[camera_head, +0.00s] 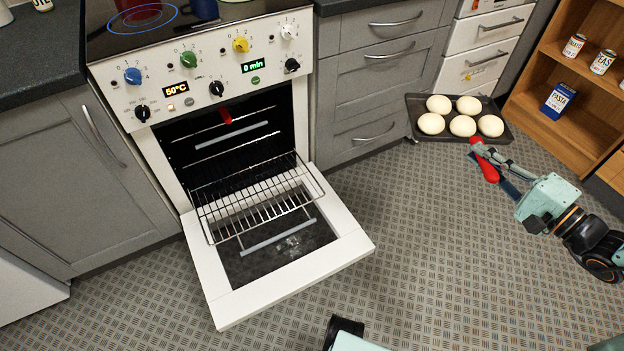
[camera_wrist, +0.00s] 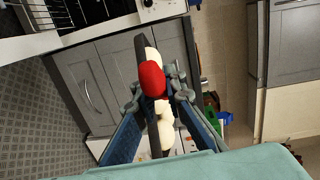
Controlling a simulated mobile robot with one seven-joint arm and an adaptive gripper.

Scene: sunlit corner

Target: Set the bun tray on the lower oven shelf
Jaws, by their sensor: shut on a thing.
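The dark bun tray (camera_head: 417,104) carries several pale round buns (camera_head: 463,126) at the upper right of the head view, in front of the grey drawers. My gripper (camera_head: 484,163) is shut on its red handle (camera_head: 486,170). In the wrist view the red handle (camera_wrist: 152,79) sits between my fingers, with the tray seen edge-on and buns (camera_wrist: 165,132) beyond. The oven (camera_head: 170,150) stands open at left, its door (camera_head: 345,245) folded down. A wire shelf (camera_head: 250,200) is pulled out low over the door and is empty. A red piece (camera_head: 225,116) shows higher in the oven.
Grey cabinets (camera_head: 360,100) flank the oven. A wooden shelf unit (camera_head: 560,120) with cans and a blue pasta box (camera_head: 558,99) stands right of the tray. Patterned floor (camera_head: 420,230) between tray and oven is clear. The oven door juts into the room.

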